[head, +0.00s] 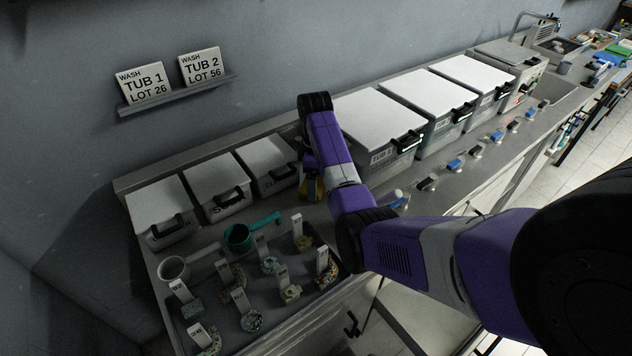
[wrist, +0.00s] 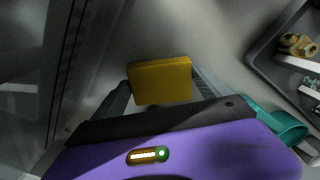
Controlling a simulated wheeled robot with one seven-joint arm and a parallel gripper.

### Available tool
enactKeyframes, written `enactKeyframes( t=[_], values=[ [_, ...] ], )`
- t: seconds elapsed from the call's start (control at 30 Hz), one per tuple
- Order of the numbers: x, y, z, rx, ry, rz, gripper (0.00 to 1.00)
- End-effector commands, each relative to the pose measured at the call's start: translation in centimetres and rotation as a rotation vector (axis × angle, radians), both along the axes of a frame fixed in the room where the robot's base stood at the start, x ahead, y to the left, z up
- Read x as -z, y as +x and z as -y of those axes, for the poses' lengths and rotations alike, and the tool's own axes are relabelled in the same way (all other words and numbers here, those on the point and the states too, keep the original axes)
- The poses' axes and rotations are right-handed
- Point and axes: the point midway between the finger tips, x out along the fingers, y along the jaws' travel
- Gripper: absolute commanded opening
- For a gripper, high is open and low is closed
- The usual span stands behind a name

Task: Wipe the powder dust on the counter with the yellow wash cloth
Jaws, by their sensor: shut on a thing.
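The yellow wash cloth (wrist: 160,80) is a folded yellow block between my gripper's two fingers in the wrist view. My gripper (wrist: 162,88) is shut on it, close over the grey counter (wrist: 190,35). I cannot tell whether the cloth touches the counter. In the head view, a bit of the yellow cloth (head: 312,189) shows below my arm, between the small lidded boxes and the large tubs. My gripper is mostly hidden by my arm there. I cannot make out any powder dust.
Large lidded tubs (head: 378,118) stand right of my arm, small lidded boxes (head: 268,166) to the left. A tray (head: 205,328) with several labelled pieces lies in front. The wall (head: 80,180) is behind.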

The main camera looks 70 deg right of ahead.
Motion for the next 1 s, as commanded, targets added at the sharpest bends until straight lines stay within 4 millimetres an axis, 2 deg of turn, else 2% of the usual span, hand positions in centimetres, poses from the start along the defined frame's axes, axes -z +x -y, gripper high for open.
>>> enactKeyframes(
  t=[0.63, 1.0],
  values=[
    [-5.3, 0.0, 0.1, 0.0, -0.002, 0.001, 0.28],
    [-6.0, 0.0, 0.0, 0.0, 0.0, 0.0, 0.28]
  ],
)
